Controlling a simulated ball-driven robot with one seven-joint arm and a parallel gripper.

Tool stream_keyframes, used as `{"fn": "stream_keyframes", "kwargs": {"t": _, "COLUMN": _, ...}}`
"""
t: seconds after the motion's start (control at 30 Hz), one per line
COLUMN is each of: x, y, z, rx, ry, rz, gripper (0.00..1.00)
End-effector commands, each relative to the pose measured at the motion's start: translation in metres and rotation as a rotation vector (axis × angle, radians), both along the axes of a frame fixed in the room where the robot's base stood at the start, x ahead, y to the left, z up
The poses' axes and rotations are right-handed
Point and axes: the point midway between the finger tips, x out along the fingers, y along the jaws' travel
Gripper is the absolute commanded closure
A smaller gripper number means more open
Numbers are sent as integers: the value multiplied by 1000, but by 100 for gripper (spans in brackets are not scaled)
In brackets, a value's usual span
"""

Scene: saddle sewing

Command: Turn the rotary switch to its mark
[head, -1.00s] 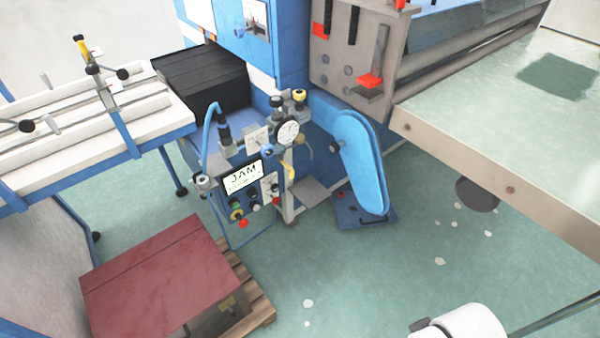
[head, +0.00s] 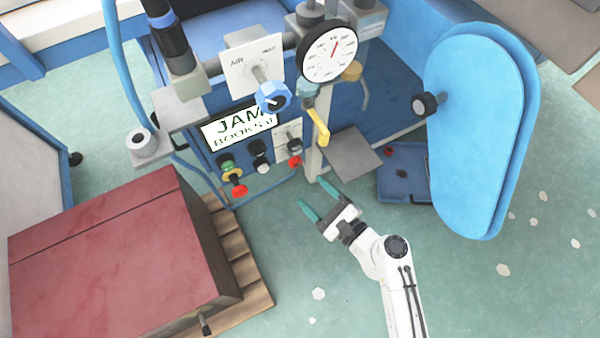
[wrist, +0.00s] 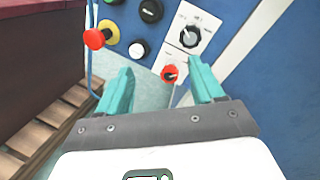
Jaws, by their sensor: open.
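In the wrist view, a black rotary switch (wrist: 190,37) sits on a white plate with printed marks on the blue panel, ahead of and a little above the right fingertip. In the head view its small black knob (head: 294,145) shows to the right of the JAM sign. A red knob (wrist: 170,73) lies just below the switch and appears between the fingers in the wrist view. My gripper (head: 316,197) has teal fingers spread open and empty, below and in front of the panel. The fingers (wrist: 160,76) are apart from the switch. Its exact pointer angle is too small to tell.
The panel also carries a red emergency button on yellow (wrist: 96,38), a green button (wrist: 108,33) and a blue air knob (head: 272,97). A dark red box (head: 110,250) on a wooden pallet stands at left. A blue guard (head: 475,125) stands at right. The floor below is clear.

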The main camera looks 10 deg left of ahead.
Motion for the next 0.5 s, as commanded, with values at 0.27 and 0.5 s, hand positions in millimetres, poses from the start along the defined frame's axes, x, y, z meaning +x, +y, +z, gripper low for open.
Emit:
{"fn": "stream_keyframes", "kwargs": {"t": 0.27, "x": 34, "y": 5, "z": -64, "rx": 402, "ry": 288, "rz": -214, "gripper": 33}}
{"fn": "stream_keyframes", "kwargs": {"t": 0.5, "x": 49, "y": 12, "z": -69, "rx": 465, "ry": 335, "rz": -247, "gripper": 33}}
